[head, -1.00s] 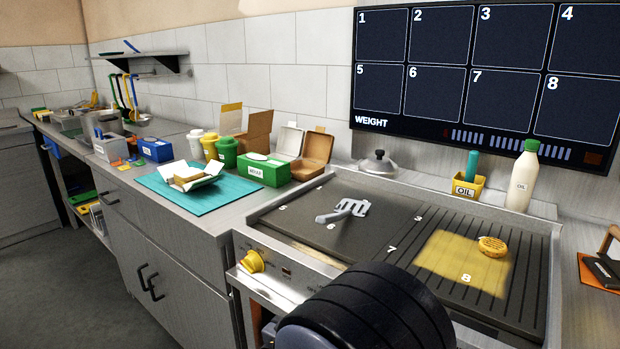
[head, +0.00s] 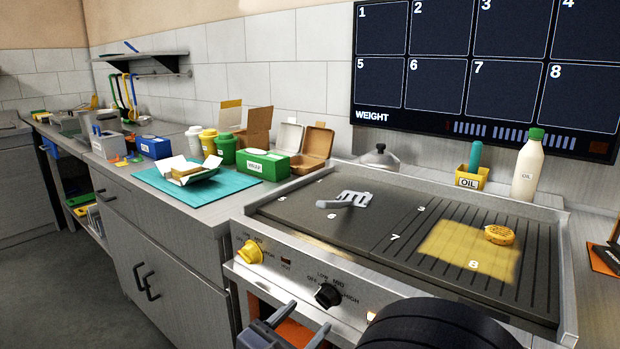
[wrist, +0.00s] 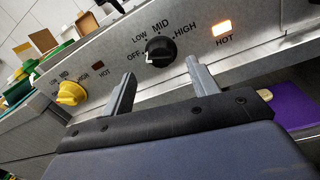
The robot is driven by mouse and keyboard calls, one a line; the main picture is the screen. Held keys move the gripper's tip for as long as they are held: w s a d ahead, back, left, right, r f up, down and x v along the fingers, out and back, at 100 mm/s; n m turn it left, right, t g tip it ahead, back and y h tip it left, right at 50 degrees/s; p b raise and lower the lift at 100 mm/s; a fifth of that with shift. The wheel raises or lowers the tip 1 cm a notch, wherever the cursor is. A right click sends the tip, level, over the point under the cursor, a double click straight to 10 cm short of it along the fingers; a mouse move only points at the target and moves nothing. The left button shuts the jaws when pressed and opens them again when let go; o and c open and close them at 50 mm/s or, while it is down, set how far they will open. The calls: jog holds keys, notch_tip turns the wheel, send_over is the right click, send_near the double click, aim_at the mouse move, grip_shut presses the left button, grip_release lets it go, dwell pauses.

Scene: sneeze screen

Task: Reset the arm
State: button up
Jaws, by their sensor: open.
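My gripper (head: 294,322) is at the bottom of the head view, low in front of the griddle's control panel. Its two grey fingers are apart with nothing between them. In the wrist view my gripper (wrist: 160,90) points at the panel, with the black knob (wrist: 160,50) showing between and beyond the fingertips. Whether the fingers touch the panel I cannot tell. My dark rounded arm link (head: 440,325) fills the bottom right of the head view.
The griddle (head: 395,225) holds a grey spatula (head: 346,200) and a yellow patty (head: 499,235) on a yellow patch. A yellow knob (head: 248,252) and a lit HOT lamp (wrist: 222,28) are on the panel. A teal mat (head: 230,190) lies on the left counter.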

jog(key=v, duration=0.4)
jog(key=shift+s+a, duration=0.15)
jog(key=shift+s, duration=0.1)
jog(key=shift+p, duration=0.3)
